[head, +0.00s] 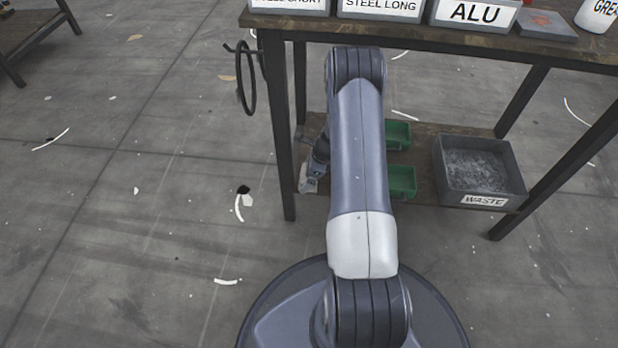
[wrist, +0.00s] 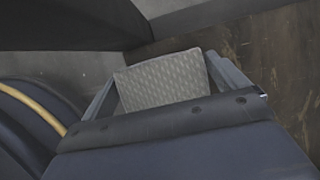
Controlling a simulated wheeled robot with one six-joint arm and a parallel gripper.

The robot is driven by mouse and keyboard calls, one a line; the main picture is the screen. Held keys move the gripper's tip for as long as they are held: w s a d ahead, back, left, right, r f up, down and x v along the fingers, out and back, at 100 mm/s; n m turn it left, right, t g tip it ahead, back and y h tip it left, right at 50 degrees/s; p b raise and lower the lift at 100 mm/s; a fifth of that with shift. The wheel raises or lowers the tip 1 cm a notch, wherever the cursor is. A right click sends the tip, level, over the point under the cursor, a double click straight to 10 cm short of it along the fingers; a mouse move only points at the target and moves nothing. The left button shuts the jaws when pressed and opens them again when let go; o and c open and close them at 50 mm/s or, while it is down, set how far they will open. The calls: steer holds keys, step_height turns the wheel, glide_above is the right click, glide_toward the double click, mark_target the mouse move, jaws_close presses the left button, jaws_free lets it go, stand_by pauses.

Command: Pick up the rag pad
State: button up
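The rag pad (wrist: 165,82) is a pale grey, woven-looking slab. In the wrist view it sits between the two fingers of my gripper (wrist: 165,85), its sides against them, and its lower part is hidden by the dark gripper body. In the head view the pad (head: 308,185) is a small pale patch beneath my gripper (head: 311,176), at the left end of the lower shelf (head: 425,160). My arm hides part of the shelf. I cannot tell whether the pad touches the shelf.
Two green bins (head: 401,181) and a grey WASTE box (head: 480,170) stand on the shelf. A table leg (head: 281,150) is just left of my gripper. The tabletop above holds labelled bins (head: 474,12) and a grey plate with a red mark (head: 545,24). Open floor lies left.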

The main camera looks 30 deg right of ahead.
steer(key=c, duration=0.5)
step_height(320, 180, up, 10)
steer(key=p, duration=0.4)
steer(key=shift+p, duration=0.35)
steer(key=o, duration=0.4)
steer(key=c, duration=0.3)
steer(key=shift+s, duration=0.1)
steer(key=shift+c, duration=0.2)
